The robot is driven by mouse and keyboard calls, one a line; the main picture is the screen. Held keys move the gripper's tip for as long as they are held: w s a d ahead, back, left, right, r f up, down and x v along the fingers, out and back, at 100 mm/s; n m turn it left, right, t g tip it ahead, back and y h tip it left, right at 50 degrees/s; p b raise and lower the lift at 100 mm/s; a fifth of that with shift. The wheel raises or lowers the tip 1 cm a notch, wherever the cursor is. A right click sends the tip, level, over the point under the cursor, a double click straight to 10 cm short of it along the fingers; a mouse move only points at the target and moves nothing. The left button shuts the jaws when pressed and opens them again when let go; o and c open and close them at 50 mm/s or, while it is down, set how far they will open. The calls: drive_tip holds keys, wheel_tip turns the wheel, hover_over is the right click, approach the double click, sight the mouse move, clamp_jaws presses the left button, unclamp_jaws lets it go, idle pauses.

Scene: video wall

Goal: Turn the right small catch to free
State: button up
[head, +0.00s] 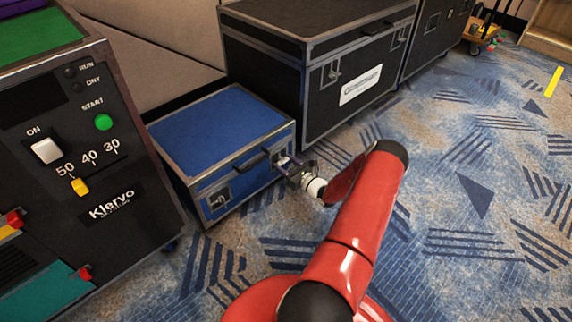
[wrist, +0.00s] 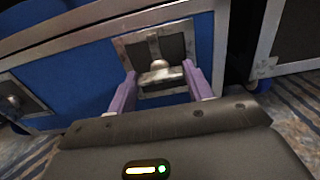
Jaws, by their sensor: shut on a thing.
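The blue case (head: 215,127) stands on the carpet with metal edging and a dark carry handle on its front. Its right small catch (wrist: 160,75) is a silver turn piece in a recessed metal plate. My gripper (wrist: 160,88) has its two purple fingers on either side of this turn piece and is shut on it. In the head view my gripper (head: 292,172) is at the right end of the case front and partly hides the catch. The left small catch (head: 218,196) is on the same front; it also shows at the left edge of the wrist view (wrist: 12,104).
A large black case (head: 310,75) stands behind and to the right of the blue case. A black machine (head: 90,130) with knobs and buttons stands close on the left. The patterned carpet (head: 480,180) is open on the right.

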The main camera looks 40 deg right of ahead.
drive_tip(key=shift+n, duration=0.4)
drive_tip(key=shift+f+n+b, duration=0.1)
drive_tip(key=shift+n+b, duration=0.8)
drive_tip(key=shift+n, duration=7.7)
drive_tip(key=o, duration=1)
